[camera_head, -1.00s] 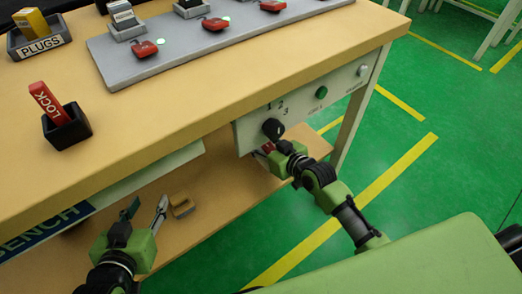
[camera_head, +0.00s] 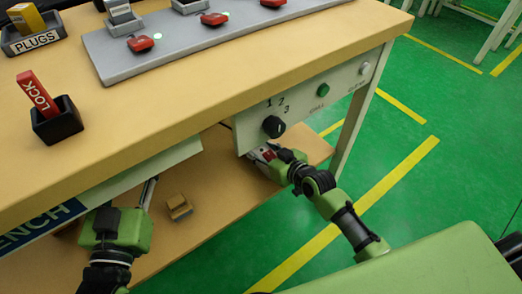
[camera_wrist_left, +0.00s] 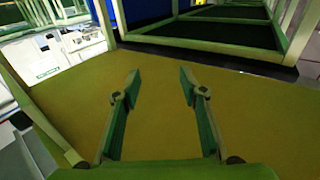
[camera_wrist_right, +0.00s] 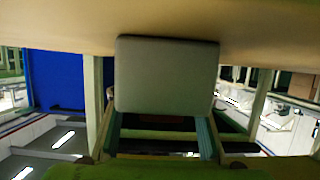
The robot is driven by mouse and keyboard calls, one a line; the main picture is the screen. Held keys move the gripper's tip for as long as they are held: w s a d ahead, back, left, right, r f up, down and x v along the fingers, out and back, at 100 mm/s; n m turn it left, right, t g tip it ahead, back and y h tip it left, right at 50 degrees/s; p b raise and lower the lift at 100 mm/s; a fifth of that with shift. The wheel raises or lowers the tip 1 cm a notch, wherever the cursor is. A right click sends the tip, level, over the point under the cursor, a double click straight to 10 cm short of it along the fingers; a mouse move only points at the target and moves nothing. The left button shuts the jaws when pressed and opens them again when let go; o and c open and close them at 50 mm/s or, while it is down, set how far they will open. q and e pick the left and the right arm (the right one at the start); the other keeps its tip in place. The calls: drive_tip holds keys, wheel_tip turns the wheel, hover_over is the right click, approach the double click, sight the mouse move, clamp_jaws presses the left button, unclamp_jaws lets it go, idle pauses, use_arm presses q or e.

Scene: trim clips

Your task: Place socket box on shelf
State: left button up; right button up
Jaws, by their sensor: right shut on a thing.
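A grey box (camera_wrist_right: 166,75), which I take for the socket box, is between the fingers of my right gripper (camera_wrist_right: 163,130). In the head view my right gripper (camera_head: 270,156) is under the bench's control panel, above the right end of the wooden lower shelf (camera_head: 225,205). A bit of red and white on the held box (camera_head: 266,154) shows there; the rest is hidden. I cannot tell if the box touches the shelf. My left gripper (camera_wrist_left: 155,95) is open and empty over the shelf; in the head view the bench partly hides its fingers.
A small tan block (camera_head: 178,206) lies on the shelf, right of my left gripper. The bench top (camera_head: 170,110) overhangs the shelf. Its control panel (camera_head: 300,110) with a black knob (camera_head: 273,126) is just above my right gripper. Shelf room is clear between the block and right gripper.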

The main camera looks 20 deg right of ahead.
drive_tip(key=shift+r, duration=0.1)
drive_tip(key=o, duration=1.4)
drive_tip(key=shift+c, duration=0.2)
drive_tip(key=shift+s, duration=0.1)
